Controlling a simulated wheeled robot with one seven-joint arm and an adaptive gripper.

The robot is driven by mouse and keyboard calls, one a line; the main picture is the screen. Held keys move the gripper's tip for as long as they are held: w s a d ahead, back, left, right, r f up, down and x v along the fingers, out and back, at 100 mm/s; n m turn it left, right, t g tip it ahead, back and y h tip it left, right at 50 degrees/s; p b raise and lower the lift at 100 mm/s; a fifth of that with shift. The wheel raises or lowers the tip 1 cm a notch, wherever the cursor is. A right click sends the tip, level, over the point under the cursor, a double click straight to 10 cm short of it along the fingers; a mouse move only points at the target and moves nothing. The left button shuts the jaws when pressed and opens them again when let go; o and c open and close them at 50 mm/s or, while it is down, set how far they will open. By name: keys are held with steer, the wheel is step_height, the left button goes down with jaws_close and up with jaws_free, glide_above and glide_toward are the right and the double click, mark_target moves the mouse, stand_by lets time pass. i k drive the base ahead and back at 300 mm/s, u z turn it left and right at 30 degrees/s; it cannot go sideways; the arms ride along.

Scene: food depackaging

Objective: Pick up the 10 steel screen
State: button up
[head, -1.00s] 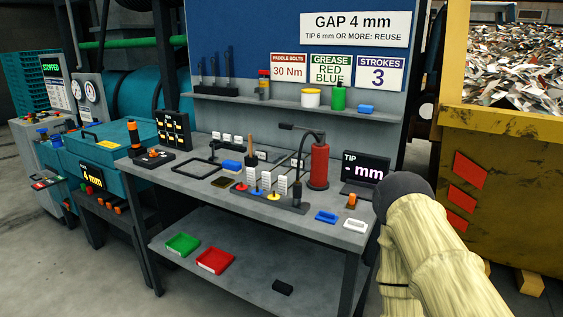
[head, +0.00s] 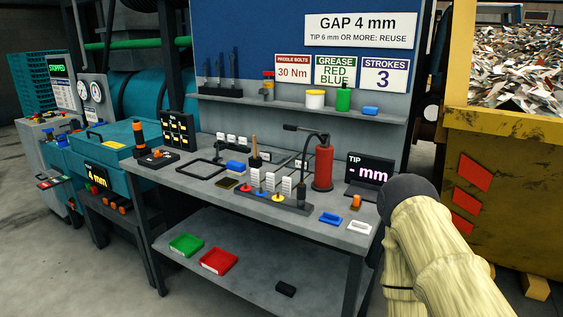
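I cannot make out a screen marked 10. Flat, dark, open frames lie toward the back of the grey workbench (head: 215,193): a left frame (head: 179,171) and another frame (head: 296,162) partly behind the red cylinder. Small white labels (head: 233,139) stand behind them, too small to read. Whether either frame is the steel screen, I cannot tell. My arm, in a pale yellow sleeve with a dark rounded joint, shows at the right, in front of the bench's right end. My gripper is not in view.
A red cylinder pump (head: 323,167), a rack with white tags (head: 268,198) and a display (head: 370,172) stand on the bench. A shelf (head: 297,107) with pots runs above. A yellow skip (head: 500,150) is at right.

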mark_target(269, 157)
steer(key=k, duration=0.6)
steer(key=u, duration=0.85)
steer(key=i, duration=1.5)
steer(key=z, duration=0.7)
